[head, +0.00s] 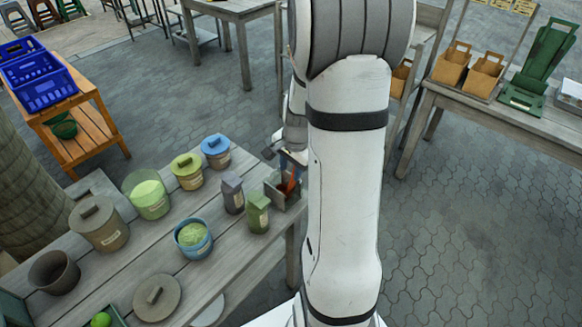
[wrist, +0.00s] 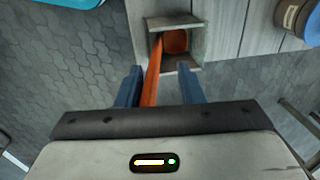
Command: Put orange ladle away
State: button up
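The orange ladle (wrist: 152,82) stands in a small open wooden box (wrist: 188,23) at the table's edge in the wrist view. Its bowl end is inside the box and its handle reaches toward my gripper (wrist: 158,88). The handle lies between the two blue fingers, nearer the left one, with a clear gap on the right. The fingers are apart. In the head view, the ladle (head: 291,185) shows as a small orange strip in the box (head: 283,199), and my gripper (head: 284,156) is just above it, partly hidden by my arm.
The grey table (head: 110,272) holds several lidded jars, a blue bowl of green powder (head: 193,237) and two small canisters close left of the box. A side table (head: 555,131) with wooden caddies stands right. Open paving (head: 470,220) lies between.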

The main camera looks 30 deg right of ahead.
jog(key=r, duration=0.5)
jog(key=s+r, duration=0.1)
jog(key=r, duration=0.1)
jog(key=shift+d+r, duration=0.15)
jog(key=shift+r, duration=0.25)
jog(key=s+a+r+n, duration=0.4)
jog(key=s+a+n, duration=0.3)
jog(key=s+a+r+n+t, duration=0.1)
jog(key=s+a+r+n, duration=0.2)
jog(key=s+a+n, duration=0.4)
jog(key=shift+a+r, duration=0.35)
jog(key=shift+r, duration=0.05)
